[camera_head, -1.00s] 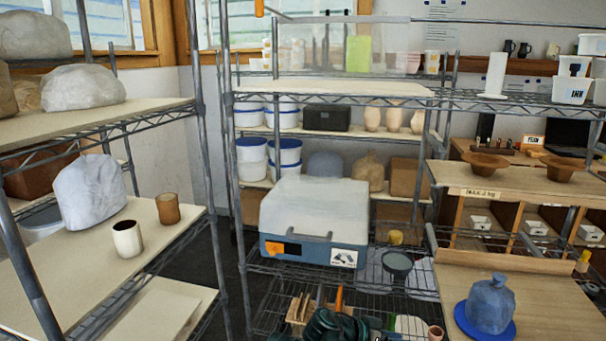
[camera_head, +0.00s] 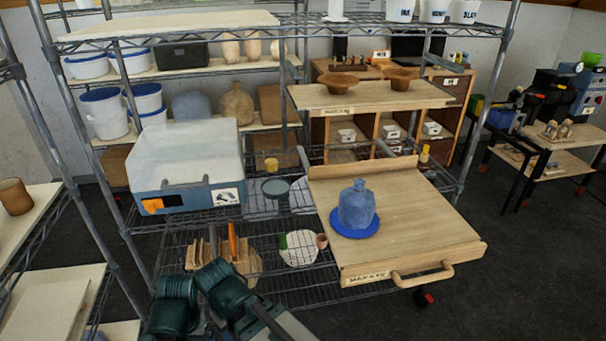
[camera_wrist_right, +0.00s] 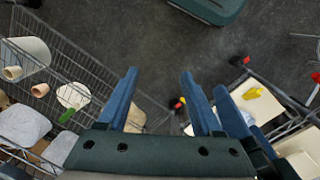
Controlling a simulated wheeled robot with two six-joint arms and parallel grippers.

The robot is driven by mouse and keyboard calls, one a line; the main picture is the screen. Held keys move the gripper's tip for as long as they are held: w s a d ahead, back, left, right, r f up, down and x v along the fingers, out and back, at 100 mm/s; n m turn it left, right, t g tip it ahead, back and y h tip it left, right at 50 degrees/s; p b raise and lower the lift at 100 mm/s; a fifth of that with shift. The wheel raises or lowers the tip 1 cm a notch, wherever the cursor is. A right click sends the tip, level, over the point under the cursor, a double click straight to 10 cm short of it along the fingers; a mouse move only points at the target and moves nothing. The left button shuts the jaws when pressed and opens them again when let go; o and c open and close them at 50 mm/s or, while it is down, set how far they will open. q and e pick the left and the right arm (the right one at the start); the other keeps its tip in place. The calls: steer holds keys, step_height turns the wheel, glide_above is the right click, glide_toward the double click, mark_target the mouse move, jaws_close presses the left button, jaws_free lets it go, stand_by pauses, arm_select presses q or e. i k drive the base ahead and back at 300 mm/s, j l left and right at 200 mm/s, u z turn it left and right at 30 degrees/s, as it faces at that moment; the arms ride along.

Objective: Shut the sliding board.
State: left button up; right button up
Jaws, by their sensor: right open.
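The sliding board (camera_head: 420,225) is a pale wooden board in the rack's right part. It juts out toward me, with a bar handle (camera_head: 422,274) and a small label on its front edge. A blue jug (camera_head: 356,206) stands upright on a blue disc (camera_head: 340,230) on the board. My right gripper (camera_wrist_right: 160,90) shows in the right wrist view with its blue fingers apart and nothing between them. The floor shows beyond them. Dark green links of mine show at the bottom of the head view, apart from the handle. My left gripper is not in view.
Above the sliding board is another board (camera_head: 440,95) with two brown bowls. A blue and white case (camera_head: 187,165) sits on the wire shelf to the left. Wooden tools stand lower down. A bench with black frames is at right. Floor (camera_head: 520,270) right of the board is clear.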

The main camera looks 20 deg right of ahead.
mark_target(419, 230)
steer(key=z, duration=1.8)
steer(key=u, duration=0.1)
